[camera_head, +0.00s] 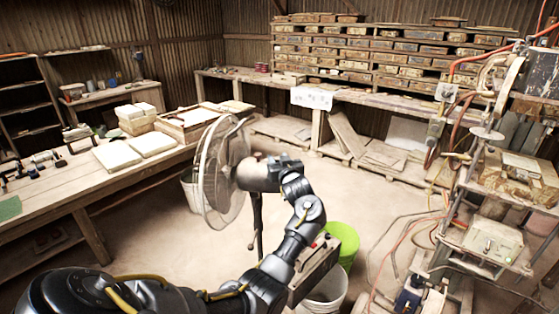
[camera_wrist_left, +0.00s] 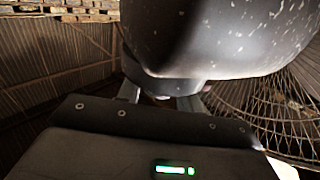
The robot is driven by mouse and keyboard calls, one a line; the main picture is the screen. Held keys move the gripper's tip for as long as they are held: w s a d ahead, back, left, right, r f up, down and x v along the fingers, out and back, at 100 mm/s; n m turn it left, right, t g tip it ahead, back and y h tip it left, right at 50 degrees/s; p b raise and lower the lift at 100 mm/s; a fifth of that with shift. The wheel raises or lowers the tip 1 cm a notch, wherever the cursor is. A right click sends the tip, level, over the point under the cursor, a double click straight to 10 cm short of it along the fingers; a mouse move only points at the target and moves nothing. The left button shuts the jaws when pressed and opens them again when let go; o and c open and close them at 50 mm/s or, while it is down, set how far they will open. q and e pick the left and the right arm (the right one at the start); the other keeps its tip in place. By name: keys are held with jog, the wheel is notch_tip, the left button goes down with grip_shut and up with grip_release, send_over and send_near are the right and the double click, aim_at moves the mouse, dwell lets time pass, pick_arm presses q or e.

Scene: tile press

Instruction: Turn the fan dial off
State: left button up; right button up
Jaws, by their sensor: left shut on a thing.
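The standing fan (camera_head: 221,172) has a round wire cage and a dark stand, and it stands on the floor beyond my left arm. Its speckled grey motor housing (camera_wrist_left: 220,40) fills the top of the left wrist view, with the cage (camera_wrist_left: 285,100) at right. My left gripper (camera_wrist_left: 160,98) is at the underside of the housing, its two fingers shut on a small part there, at the fan dial. The fingers and housing hide most of the dial, so its setting cannot be read. In the head view, my wrist is behind the fan's motor. My right gripper is out of view.
A long workbench (camera_head: 60,208) with pale tiles (camera_head: 118,155) runs along the left, close to the fan cage. A green bucket (camera_head: 345,238) and a white bucket (camera_head: 330,297) stand near my forearm. Machinery with hoses (camera_head: 490,243) is at right. The middle floor is open.

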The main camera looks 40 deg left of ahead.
pick_arm(q)
jog(key=o, duration=1)
jog(key=shift+b+v, duration=1.6)
jog(key=shift+v, duration=3.85)
jog(key=shift+a, duration=0.1)
